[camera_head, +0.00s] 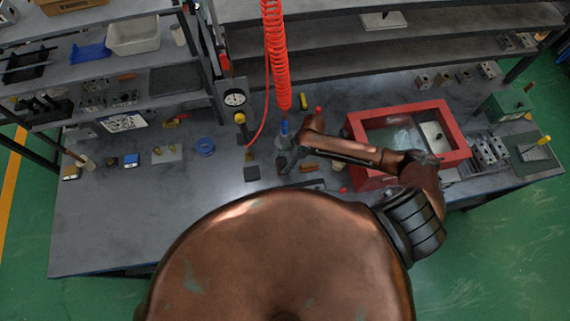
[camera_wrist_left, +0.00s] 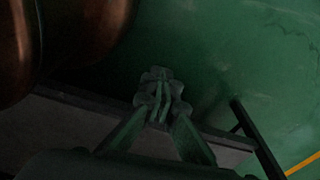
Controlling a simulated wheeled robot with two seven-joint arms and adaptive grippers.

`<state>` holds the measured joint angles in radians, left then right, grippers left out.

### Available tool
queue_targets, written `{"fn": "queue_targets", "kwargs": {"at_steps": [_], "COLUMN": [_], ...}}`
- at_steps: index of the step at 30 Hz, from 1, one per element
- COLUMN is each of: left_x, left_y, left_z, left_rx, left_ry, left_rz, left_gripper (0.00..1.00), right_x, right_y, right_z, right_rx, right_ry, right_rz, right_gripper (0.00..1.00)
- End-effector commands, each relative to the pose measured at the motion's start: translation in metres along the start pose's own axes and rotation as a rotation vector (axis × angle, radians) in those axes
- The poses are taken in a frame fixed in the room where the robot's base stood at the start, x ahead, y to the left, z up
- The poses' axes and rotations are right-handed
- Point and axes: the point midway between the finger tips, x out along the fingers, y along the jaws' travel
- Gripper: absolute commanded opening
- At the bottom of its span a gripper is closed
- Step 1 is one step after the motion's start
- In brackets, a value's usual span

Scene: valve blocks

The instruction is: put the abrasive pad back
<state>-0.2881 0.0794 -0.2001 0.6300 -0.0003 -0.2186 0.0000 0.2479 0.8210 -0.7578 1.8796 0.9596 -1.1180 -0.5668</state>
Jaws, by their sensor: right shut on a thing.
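My right gripper (camera_head: 284,163) is over the middle of the bench, beside the hanging air line, with its arm reaching in from the right. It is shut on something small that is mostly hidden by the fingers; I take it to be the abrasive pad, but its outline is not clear. A dark square (camera_head: 251,173) lies flat on the bench just left of the gripper; I cannot tell what it is. My left gripper (camera_wrist_left: 160,98) shows only in the left wrist view, its fingers together and empty, above the floor beyond the bench edge.
A red-rimmed tray (camera_head: 458,133) stands right of the gripper, under my right forearm. A red coiled hose (camera_head: 273,50) hangs by the gripper. A gauge (camera_head: 235,98), blue ring (camera_head: 205,146) and metal blocks (camera_head: 489,151) are around. The bench's front left is clear.

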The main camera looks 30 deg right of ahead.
Motion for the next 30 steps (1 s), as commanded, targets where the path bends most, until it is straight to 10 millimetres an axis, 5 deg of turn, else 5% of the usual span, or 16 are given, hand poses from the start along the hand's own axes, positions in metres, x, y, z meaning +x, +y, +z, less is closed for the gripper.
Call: {"fn": "queue_targets", "kwargs": {"at_steps": [6,17,18,24,30], "left_x": [-0.008,-0.006,-0.007,-0.006,-0.006], "left_y": [0.001,0.002,0.001,0.001,0.001], "left_z": [0.012,0.023,0.022,0.017,0.015], "left_rx": [-0.003,-0.005,-0.005,-0.004,-0.003], "left_ry": [-0.016,-0.031,-0.03,-0.023,-0.02], "left_rz": [0.001,0.001,0.001,0.001,0.001], "left_gripper": [0.0,0.0,0.0,0.0,0.0], "right_x": [0.022,0.026,0.025,0.025,0.025], "right_y": [-0.003,-0.003,-0.003,-0.003,-0.003], "right_z": [0.01,0.012,0.012,0.012,0.012], "right_rx": [0.001,0.001,0.001,0.001,0.001], "right_ry": [-0.002,-0.002,-0.002,-0.002,-0.002], "right_rz": [-0.003,-0.003,-0.003,-0.003,-0.003], "right_gripper": [0.25,0.25,0.5,0.64,0.65]}}
